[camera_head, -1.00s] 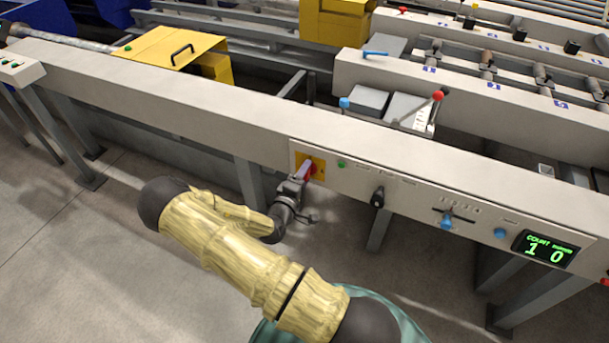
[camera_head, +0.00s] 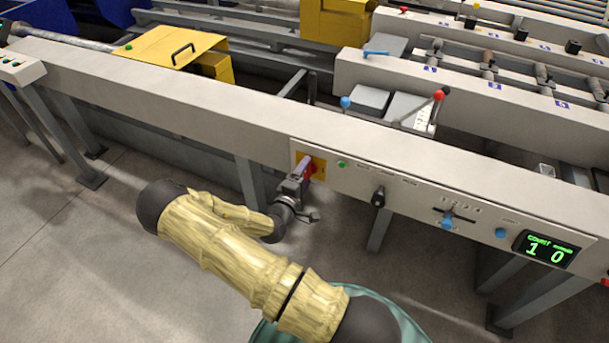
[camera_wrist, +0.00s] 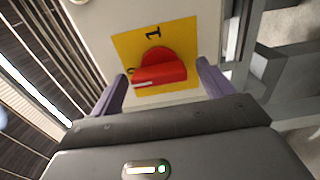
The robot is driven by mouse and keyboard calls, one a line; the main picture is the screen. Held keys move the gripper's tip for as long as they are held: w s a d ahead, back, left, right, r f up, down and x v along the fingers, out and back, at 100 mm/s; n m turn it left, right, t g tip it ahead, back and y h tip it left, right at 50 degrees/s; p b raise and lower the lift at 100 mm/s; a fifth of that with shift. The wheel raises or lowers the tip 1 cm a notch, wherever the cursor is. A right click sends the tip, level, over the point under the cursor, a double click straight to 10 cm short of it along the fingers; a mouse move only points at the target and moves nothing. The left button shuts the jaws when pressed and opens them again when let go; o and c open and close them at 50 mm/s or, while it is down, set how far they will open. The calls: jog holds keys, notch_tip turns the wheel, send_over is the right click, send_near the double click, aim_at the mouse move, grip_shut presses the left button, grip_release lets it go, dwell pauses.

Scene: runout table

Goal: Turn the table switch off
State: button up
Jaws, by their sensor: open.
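The table switch is a red rotary knob (camera_wrist: 160,66) on a yellow plate (camera_wrist: 128,48) in the wrist view. A "1" shows above the knob, and a partly hidden mark, seemingly "0", sits at its left. The knob's ridge lies nearly level, with a white line at its left end. My gripper (camera_wrist: 162,72) is open, with one purple finger on each side of the knob and small gaps showing. In the head view, my gripper (camera_head: 299,174) is at the yellow plate (camera_head: 319,172) and hides part of the red knob (camera_head: 309,170).
The panel right of the switch carries a green button (camera_head: 342,165), a black knob (camera_head: 378,197), a blue-handled slider (camera_head: 447,224), a blue button (camera_head: 500,233) and a lit count display (camera_head: 545,249). Table legs stand below. Open floor (camera_head: 80,260) lies at the left.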

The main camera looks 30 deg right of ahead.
jog(key=shift+s+a, duration=0.1)
jog(key=v, duration=1.7)
jog(key=shift+a, duration=0.1)
